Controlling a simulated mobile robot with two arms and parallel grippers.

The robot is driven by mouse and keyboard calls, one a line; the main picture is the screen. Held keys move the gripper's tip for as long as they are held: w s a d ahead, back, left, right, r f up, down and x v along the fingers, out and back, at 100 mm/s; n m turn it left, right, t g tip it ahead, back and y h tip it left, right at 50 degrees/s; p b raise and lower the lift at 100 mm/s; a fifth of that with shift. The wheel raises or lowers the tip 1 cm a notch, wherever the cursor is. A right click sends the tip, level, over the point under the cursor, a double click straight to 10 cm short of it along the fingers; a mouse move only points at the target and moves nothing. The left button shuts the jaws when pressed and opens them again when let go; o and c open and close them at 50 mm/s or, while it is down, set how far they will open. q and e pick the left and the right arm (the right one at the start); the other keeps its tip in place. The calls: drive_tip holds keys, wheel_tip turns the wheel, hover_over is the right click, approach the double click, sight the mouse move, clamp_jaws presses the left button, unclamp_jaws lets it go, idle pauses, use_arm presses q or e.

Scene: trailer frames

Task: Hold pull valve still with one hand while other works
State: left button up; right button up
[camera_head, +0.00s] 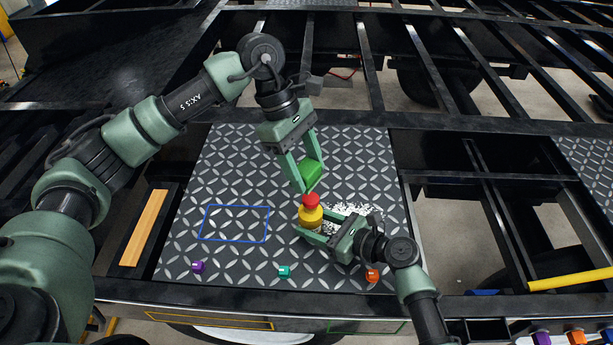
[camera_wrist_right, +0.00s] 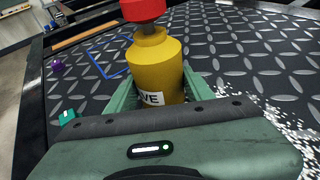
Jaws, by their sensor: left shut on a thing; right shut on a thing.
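The pull valve (camera_head: 311,216) has a yellow body and a red knob on top. It stands upright on the dark diamond-plate deck (camera_head: 235,170). My right gripper (camera_head: 315,231) is shut on the valve's yellow body, low down. In the right wrist view the yellow body (camera_wrist_right: 158,70) sits between the green fingers, with a partly hidden label reading "VE", and the red knob (camera_wrist_right: 143,9) is above it. My left gripper (camera_head: 307,178) is shut on a green block (camera_head: 312,173), just above and behind the red knob. I cannot tell whether the block touches the knob.
A blue outlined rectangle (camera_head: 235,223) is marked on the deck. Small purple (camera_head: 197,266), teal (camera_head: 284,271) and orange (camera_head: 372,275) pieces lie near the front edge. White flecks (camera_head: 352,210) are scattered beside the valve. A wooden strip (camera_head: 145,228) lies at left.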

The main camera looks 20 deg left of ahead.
use_arm(q)
drive_tip(key=shift+r, duration=1.15)
use_arm(e)
drive_tip(key=o, duration=1.1)
drive_tip(key=shift+c, duration=0.2)
drive_tip(key=v, duration=1.2)
use_arm(q)
drive_tip(key=shift+f, duration=0.1)
use_arm(e)
drive_tip(key=shift+s, duration=0.15)
